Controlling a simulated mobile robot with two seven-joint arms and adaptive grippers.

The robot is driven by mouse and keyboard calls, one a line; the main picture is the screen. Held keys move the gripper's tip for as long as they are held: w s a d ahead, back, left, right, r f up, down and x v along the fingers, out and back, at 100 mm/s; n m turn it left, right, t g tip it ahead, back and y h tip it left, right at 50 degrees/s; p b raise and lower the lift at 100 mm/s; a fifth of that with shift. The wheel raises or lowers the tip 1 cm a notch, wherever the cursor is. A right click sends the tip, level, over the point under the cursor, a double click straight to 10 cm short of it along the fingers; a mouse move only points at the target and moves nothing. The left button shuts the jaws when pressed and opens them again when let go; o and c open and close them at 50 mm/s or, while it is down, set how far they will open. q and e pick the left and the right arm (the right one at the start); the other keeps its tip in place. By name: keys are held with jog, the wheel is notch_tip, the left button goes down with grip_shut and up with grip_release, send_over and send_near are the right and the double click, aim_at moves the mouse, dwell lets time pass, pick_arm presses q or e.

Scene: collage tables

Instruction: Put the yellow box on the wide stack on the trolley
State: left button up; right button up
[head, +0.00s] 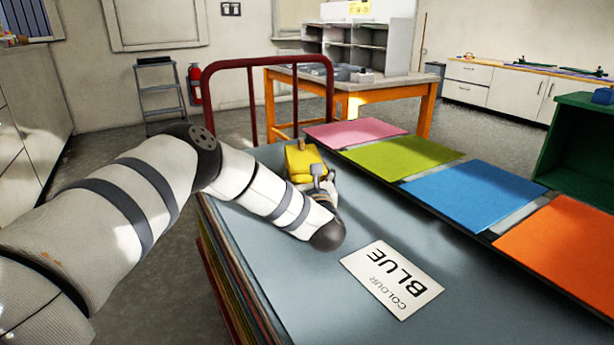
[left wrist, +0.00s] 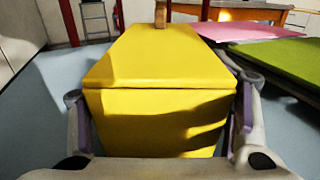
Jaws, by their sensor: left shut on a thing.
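The yellow box (head: 302,160) is at the far left part of the wide stack (head: 285,275), whose top is a blue-grey sheet. My left gripper (head: 318,174) is shut on the box, with a finger on each side of it in the left wrist view (left wrist: 158,105). The box (left wrist: 155,55) looks level there. I cannot tell whether its underside touches the stack. The stack lies on the trolley, whose red tube handle (head: 206,90) rises behind the box. My right gripper is not in view.
A white card (head: 392,279) reading "COLOUR BLUE" lies on the stack. Pink (head: 355,132), green (head: 402,157), blue (head: 474,194) and orange (head: 562,250) sheets lie in a row along its right side. A wooden table (head: 400,88) stands behind. The stack's front is mostly clear.

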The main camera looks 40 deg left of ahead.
pick_arm(q)
jog(key=shift+f, duration=0.2)
jog(key=o, duration=1.4)
jog(key=shift+r, duration=0.3)
jog(key=p+v, duration=0.1)
jog(key=v, duration=1.1)
jog(key=shift+f, duration=0.1)
